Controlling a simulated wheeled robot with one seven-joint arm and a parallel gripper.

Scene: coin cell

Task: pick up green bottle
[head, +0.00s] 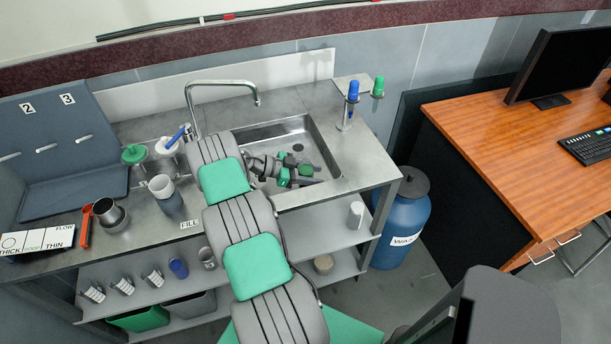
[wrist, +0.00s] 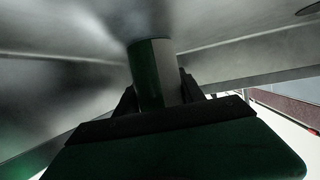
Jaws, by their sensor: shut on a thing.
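My gripper (wrist: 160,92) is shut on a green cylinder (wrist: 147,65), which I take to be the green bottle. Its left side looks green and its right side grey in the dim light. The fingers stand on either side of its near end. In the head view my gripper (head: 304,182) is low inside the sink basin, and small green parts show around it. My arm hides part of the basin, and I cannot clearly tell the bottle from my own green parts there.
The steel sink (head: 318,135) has walls close around my gripper. A tall faucet (head: 222,84) arches behind my arm. A rack at right holds a blue-topped item (head: 353,90) and a green-topped item (head: 378,86). A green-lidded container (head: 134,154) and a grey cup (head: 161,187) stand left.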

